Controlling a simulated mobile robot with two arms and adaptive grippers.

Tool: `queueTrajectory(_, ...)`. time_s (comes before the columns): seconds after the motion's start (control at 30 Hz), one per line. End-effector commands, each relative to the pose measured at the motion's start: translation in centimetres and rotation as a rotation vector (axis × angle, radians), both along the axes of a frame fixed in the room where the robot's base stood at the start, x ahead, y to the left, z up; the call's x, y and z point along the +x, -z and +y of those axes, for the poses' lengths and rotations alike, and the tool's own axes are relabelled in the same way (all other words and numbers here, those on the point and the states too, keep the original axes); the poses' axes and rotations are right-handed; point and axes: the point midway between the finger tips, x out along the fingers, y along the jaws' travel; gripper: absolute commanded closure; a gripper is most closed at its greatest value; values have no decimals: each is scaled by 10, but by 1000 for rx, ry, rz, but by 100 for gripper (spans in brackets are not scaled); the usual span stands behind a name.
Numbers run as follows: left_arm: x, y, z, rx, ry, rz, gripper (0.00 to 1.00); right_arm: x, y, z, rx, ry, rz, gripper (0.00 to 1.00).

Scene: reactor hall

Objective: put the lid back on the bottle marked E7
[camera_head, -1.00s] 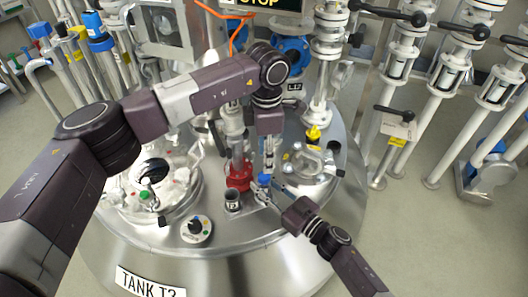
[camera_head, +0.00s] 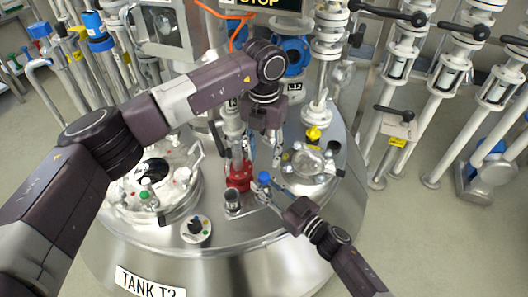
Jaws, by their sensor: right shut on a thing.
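A small blue cap (camera_head: 264,178) sits upright at the fingertips of my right gripper (camera_head: 262,190), near the front of the tank top. It appears to be the lid on top of the bottle; the bottle's body is mostly hidden by the fingers, and no E7 marking is readable. My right gripper is shut on the bottle, reaching in from the lower right. My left gripper (camera_head: 264,157) points down just above the blue cap, its fingers spread apart and empty, with a small gap to the cap.
A red valve fitting (camera_head: 239,176) stands close left of the bottle, with a small dark-topped cup (camera_head: 232,201) in front. A clamped hatch (camera_head: 307,160) and a yellow-topped fitting (camera_head: 313,135) are to the right. A round glass port (camera_head: 155,175) and a knob dial (camera_head: 195,228) are left.

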Motion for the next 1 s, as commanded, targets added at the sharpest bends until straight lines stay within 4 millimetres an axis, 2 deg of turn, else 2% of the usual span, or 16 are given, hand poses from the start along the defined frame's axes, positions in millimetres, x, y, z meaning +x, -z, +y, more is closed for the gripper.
queueTrajectory(0.23, 0, 12, 0, 0, 1, 2, 61, 0, 0, 0, 0, 0, 0, 100)
queueTrajectory(0.5, -1, 53, 0, 0, 1, 2, 61, 0, 0, 0, 0, 0, 0, 100)
queueTrajectory(0.7, 0, 75, 0, 0, 2, 0, 61, 0, 0, 0, 0, 0, 0, 100)
queueTrajectory(1.0, 0, 80, 0, 0, 2, -1, 61, 0, 0, 0, 0, 0, 0, 100)
